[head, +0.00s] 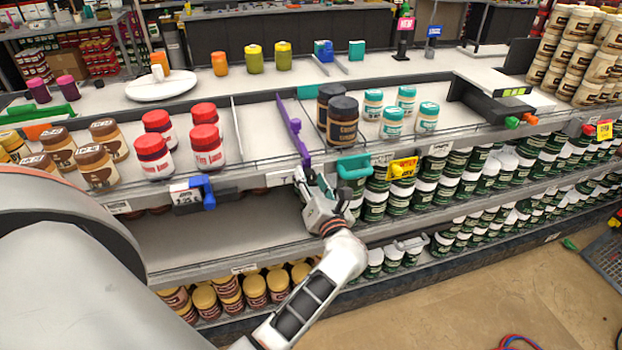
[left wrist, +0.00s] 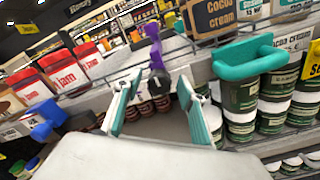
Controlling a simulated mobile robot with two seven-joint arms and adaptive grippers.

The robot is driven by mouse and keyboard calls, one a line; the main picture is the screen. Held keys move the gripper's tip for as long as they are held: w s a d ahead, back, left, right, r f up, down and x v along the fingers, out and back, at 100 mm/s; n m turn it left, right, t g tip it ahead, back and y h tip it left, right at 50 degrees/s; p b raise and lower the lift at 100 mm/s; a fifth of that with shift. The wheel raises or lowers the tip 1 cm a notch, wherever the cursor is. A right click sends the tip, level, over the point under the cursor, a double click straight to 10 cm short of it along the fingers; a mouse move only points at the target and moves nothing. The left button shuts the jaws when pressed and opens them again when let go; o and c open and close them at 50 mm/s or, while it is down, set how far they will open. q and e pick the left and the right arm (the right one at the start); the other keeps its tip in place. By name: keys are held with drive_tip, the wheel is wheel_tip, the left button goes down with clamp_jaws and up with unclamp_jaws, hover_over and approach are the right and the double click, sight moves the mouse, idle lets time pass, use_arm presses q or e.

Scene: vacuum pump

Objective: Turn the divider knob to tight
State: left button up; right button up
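A purple divider (head: 301,142) with a raised purple part, apparently its knob (head: 295,126), stands at the front of the middle shelf, between the red-lidded jam jars and the dark cocoa jars. The purple piece also shows in the left wrist view (left wrist: 157,62), beyond and between the fingertips. My left gripper (head: 312,180) is just in front of the shelf's front edge, near the lower end of the purple divider. In the left wrist view its two fingers (left wrist: 155,100) are spread apart with nothing visibly held between them. Any contact with the purple piece cannot be told. My right gripper is not seen.
A blue clip (head: 207,192) lies left on the shelf edge, and a teal handle (head: 354,167) and yellow clip (head: 402,168) lie right. Red-lidded jars (head: 207,146) and dark jars (head: 342,121) flank the divider. The lower shelf (head: 215,235) is bare below left.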

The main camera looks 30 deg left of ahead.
sight(311, 173)
use_arm(q)
drive_tip(key=shift+r, duration=5.05)
